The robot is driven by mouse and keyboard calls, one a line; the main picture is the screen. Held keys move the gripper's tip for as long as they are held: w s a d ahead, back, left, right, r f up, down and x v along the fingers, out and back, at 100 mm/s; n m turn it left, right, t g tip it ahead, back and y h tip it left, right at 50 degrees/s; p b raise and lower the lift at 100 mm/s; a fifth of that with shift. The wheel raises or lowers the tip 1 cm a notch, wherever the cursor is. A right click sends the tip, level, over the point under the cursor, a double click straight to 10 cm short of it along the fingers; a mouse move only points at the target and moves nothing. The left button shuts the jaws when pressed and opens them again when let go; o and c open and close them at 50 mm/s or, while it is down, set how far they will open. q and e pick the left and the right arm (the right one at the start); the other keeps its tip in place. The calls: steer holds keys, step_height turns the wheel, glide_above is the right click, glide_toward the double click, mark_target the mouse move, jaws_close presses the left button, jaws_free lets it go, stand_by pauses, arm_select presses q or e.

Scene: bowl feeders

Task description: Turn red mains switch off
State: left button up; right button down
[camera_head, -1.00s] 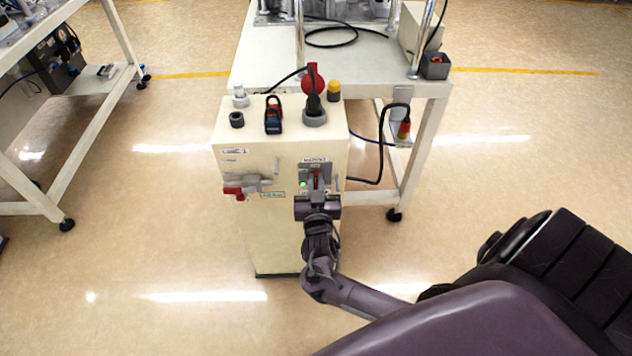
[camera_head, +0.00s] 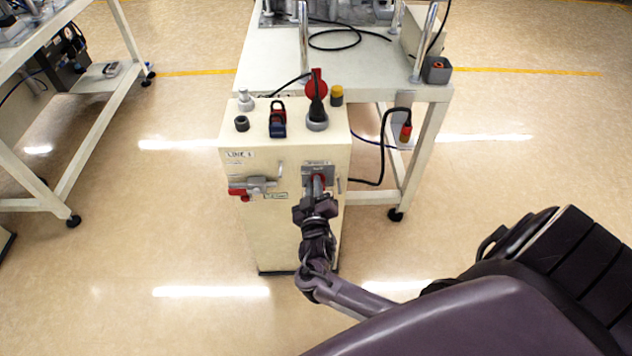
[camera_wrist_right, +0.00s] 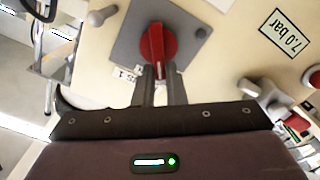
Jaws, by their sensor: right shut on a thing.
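The red mains switch (camera_wrist_right: 157,55) is a round red knob with a raised grip, on a square grey plate (camera_wrist_right: 125,45) on the cream cabinet's front. In the head view the plate (camera_head: 318,169) shows, with the knob mostly hidden behind my right gripper (camera_head: 317,190). In the right wrist view both fingers of my right gripper (camera_wrist_right: 160,80) close around the lower end of the knob's grip. The grip stands upright in that picture, and the plate sits tilted around it. My left gripper is not in view.
The cream cabinet (camera_head: 290,230) carries a grey valve with a red part (camera_head: 253,186) left of the switch. A black-and-red padlock (camera_head: 277,122) and a red rotary handle (camera_head: 316,85) are on top. A white table (camera_head: 375,75) stands behind.

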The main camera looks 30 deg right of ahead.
steer(key=n, duration=0.2)
steer(key=n+p, duration=0.1)
steer(key=n, duration=0.2)
steer(key=shift+w+a+f+n+p, duration=0.2)
steer(key=shift+a+f+n+p, duration=0.1)
steer(key=shift+a, duration=0.05)
steer(key=n, duration=0.2)
steer(key=f+n+p, duration=0.1)
steer(key=n, duration=0.2)
steer(key=shift+a+f+n, duration=0.1)
steer(key=shift+n, duration=0.2)
steer(key=c, duration=1.5)
jaws_free()
steer(key=shift+w, duration=0.1)
steer(key=v, duration=0.8)
